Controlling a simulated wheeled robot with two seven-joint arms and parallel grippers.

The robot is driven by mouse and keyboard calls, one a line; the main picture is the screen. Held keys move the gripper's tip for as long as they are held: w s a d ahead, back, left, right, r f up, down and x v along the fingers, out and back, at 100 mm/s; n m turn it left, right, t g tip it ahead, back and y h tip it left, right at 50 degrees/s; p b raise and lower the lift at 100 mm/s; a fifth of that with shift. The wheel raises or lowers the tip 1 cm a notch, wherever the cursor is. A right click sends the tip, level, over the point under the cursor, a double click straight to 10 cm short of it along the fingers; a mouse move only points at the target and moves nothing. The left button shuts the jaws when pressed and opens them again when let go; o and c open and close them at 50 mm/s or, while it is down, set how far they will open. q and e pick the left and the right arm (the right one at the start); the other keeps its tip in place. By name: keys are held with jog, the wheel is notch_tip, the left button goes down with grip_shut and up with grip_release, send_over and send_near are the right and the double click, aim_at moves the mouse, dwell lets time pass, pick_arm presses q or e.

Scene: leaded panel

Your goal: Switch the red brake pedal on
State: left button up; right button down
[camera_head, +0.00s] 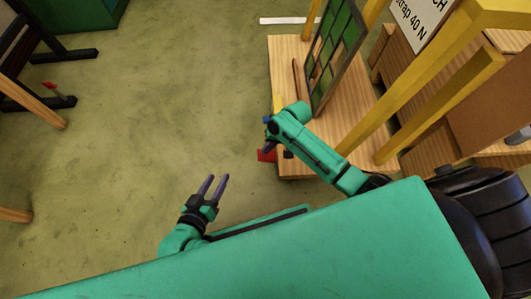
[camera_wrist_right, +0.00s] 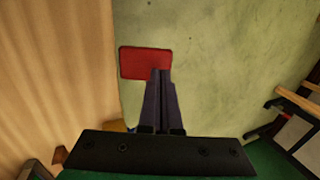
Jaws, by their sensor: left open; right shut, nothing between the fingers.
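The red brake pedal (camera_head: 266,155) shows at the near left edge of the wooden platform, partly hidden by my right gripper. In the right wrist view the pedal (camera_wrist_right: 145,62) is a flat red rectangle just beyond the fingertips. My right gripper (camera_head: 268,148) is shut and empty, over the pedal in the head view; its fingertips (camera_wrist_right: 161,72) overlap the pedal's lower edge in the wrist view. I cannot tell whether they touch it. My left gripper (camera_head: 218,178) is open and empty, above bare floor to the left of the pedal.
The wooden platform (camera_head: 285,85) carries an upright leaded glass panel (camera_head: 336,50). A yellow frame (camera_head: 418,88) and a sign (camera_head: 420,25) stand to the right. Dark stands with wooden legs (camera_head: 38,104) are at the left. The green floor (camera_head: 150,110) between is clear.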

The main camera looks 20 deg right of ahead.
jog(key=shift+x, duration=0.8)
pick_arm(q)
jog(key=shift+f, duration=0.55)
jog(key=shift+r, duration=0.15)
pick_arm(e)
jog(key=shift+r, duration=0.1)
